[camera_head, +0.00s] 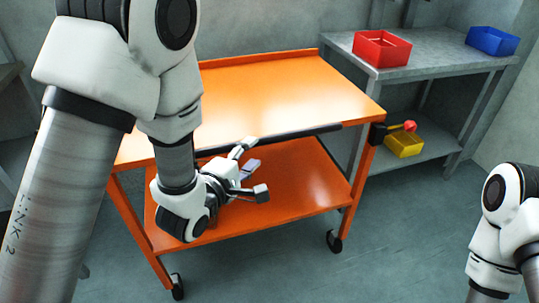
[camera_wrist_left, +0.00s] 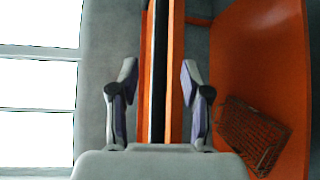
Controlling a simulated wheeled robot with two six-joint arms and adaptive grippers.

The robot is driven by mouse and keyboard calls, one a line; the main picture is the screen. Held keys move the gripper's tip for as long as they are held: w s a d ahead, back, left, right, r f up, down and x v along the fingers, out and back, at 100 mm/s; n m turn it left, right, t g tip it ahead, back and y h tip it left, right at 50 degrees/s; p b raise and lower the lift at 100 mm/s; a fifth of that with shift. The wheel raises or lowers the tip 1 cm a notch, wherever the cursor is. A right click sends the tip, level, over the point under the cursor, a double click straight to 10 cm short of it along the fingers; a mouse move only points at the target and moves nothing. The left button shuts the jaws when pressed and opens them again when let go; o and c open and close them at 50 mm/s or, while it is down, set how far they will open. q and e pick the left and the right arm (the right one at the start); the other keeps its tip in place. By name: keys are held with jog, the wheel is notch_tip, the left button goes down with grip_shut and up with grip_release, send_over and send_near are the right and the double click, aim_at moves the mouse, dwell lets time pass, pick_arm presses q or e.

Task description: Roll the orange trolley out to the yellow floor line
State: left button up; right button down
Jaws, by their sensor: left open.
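The orange trolley (camera_head: 290,88) stands in front of me, with a flat top, a lower shelf and black castors. A dark bar (camera_head: 300,133) runs along its near top edge. My left gripper (camera_head: 252,170) is open at the trolley's near side, over the lower shelf in the picture. In the left wrist view, the dark bar (camera_wrist_left: 158,60) and orange edge strips appear between the open fingers; contact does not show. A black block (camera_head: 377,133) with a red ball-ended lever (camera_head: 409,126) is at the trolley's right corner. The yellow floor line is not in view.
A grey rack (camera_head: 425,72) stands behind right, with a red bin (camera_head: 381,48), a blue bin (camera_head: 492,40) and a yellow bin (camera_head: 404,145). A wire basket (camera_wrist_left: 250,135) lies on the trolley's lower shelf. My right arm is at the right edge. The floor at front right looks clear.

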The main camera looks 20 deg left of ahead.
aim_at(263, 143)
pick_arm(q)
jog(key=x, duration=0.7)
jog(key=shift+w, duration=0.35)
jog(key=shift+d, duration=0.1)
grip_shut()
